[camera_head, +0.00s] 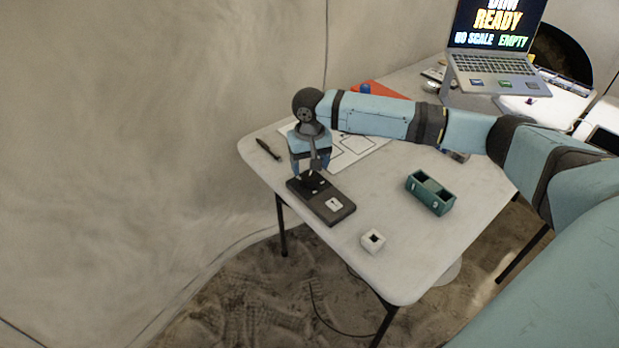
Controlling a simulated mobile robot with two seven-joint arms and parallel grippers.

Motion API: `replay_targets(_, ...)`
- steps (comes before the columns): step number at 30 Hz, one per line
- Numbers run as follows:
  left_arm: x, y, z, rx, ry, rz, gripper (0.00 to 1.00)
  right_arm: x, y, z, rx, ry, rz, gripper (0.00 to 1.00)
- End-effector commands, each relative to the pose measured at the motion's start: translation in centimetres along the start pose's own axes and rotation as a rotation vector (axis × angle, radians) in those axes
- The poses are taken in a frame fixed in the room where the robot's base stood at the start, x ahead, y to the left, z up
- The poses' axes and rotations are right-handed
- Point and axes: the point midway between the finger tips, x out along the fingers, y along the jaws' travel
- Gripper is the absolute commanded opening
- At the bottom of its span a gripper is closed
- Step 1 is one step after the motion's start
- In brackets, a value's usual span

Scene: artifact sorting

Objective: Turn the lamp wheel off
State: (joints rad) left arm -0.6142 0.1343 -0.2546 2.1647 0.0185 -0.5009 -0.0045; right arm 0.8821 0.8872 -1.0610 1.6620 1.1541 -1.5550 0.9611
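A dark flat box (333,207) lies on the near-left part of the white table, with a pale square marked panel at its near end. I cannot make out for certain which part is the lamp wheel. My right arm reaches in from the right, and my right gripper (311,176) points down at the far end of the box. Its fingertips are at or just above a small black part there, and contact is hard to tell. The finger gap is too small and dark to read. My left gripper is not in view.
A green two-compartment holder (430,193) and a small white cube (373,241) with a dark opening stand right of the box. A dark pen-like tool (268,149) lies left. A white sheet (352,150) lies behind. A laptop (490,68) stands at the back right.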

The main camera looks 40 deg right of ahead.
Motion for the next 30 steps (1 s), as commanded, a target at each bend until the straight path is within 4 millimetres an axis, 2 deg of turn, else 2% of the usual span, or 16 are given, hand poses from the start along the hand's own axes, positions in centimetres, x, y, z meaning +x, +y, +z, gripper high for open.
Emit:
replay_targets(1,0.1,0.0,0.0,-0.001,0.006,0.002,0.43,1.2,0.0,0.0,0.000,-0.002,0.001,0.67)
replay_targets(6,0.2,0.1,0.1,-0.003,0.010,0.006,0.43,3.3,0.0,0.0,0.000,-0.001,0.001,0.67)
replay_targets(12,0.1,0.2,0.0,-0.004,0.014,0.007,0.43,4.1,0.0,0.0,-0.001,0.001,0.000,0.67)
replay_targets(19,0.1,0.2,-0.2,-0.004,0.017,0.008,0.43,4.1,0.0,0.0,-0.001,0.000,0.000,0.67)
replay_targets(25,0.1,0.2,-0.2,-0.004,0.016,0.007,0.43,4.1,0.0,0.0,-0.001,0.001,0.000,0.21)
replay_targets(26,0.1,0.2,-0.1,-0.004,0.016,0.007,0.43,4.1,0.0,0.0,-0.001,0.001,0.000,0.18)
replay_targets(30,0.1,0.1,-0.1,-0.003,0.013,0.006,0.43,4.0,0.0,0.0,-0.003,0.000,0.000,0.18)
